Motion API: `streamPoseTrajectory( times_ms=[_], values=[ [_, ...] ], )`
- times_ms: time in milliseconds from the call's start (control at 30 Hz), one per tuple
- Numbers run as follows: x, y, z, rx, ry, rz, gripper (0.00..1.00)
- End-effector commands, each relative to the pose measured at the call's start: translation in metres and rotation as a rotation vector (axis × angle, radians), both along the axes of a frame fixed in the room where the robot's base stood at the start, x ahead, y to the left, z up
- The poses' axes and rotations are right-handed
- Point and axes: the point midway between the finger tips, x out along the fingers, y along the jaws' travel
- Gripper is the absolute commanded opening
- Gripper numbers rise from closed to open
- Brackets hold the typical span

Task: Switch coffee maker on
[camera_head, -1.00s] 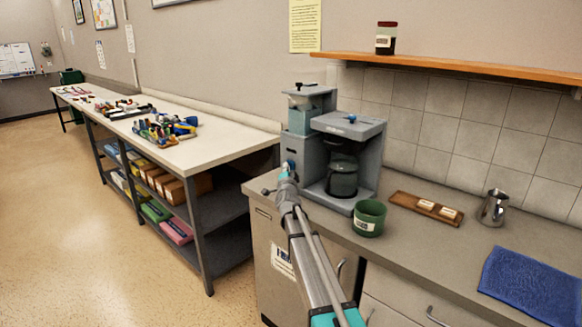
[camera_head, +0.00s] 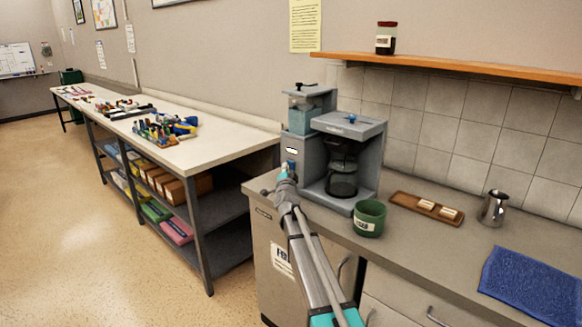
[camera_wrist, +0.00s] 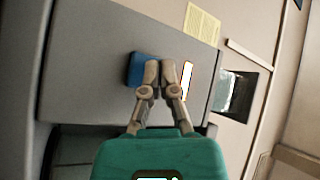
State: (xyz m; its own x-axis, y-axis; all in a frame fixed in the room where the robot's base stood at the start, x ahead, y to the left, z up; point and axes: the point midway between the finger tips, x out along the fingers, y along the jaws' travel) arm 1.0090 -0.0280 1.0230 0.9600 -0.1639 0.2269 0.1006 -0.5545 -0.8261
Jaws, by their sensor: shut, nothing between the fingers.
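The grey coffee maker (camera_head: 352,135) stands on the counter with a glass carafe (camera_head: 342,178) inside it. A white light strip (camera_head: 292,151) glows on its front left panel and shows bright in the wrist view (camera_wrist: 187,80). A blue button (camera_wrist: 135,70) sits beside the strip, partly hidden by my fingers. My gripper (camera_wrist: 161,72) is shut and empty, its fingertips at the button's edge; I cannot tell whether they touch it. In the head view my gripper (camera_head: 288,170) is in front of the panel's lower part.
A green mug (camera_head: 369,218) stands close to the right of my arm. A wooden tray (camera_head: 405,201), a metal jug (camera_head: 493,208) and a blue towel (camera_head: 532,285) lie farther right on the counter. A shelf (camera_head: 450,67) hangs above.

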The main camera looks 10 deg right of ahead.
Motion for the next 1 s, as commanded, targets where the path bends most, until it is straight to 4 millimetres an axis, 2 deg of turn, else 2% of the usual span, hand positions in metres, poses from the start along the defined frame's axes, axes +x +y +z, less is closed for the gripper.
streamPoseTrajectory(
  times_ms=[200,667,1000],
  values=[
    [-0.005,0.006,0.0,0.0,0.0,0.0,0.0],
    [-0.006,0.008,0.0,0.001,0.0,0.0,0.0],
    [-0.018,0.023,0.0,0.002,0.0,0.001,0.0]
  ],
)
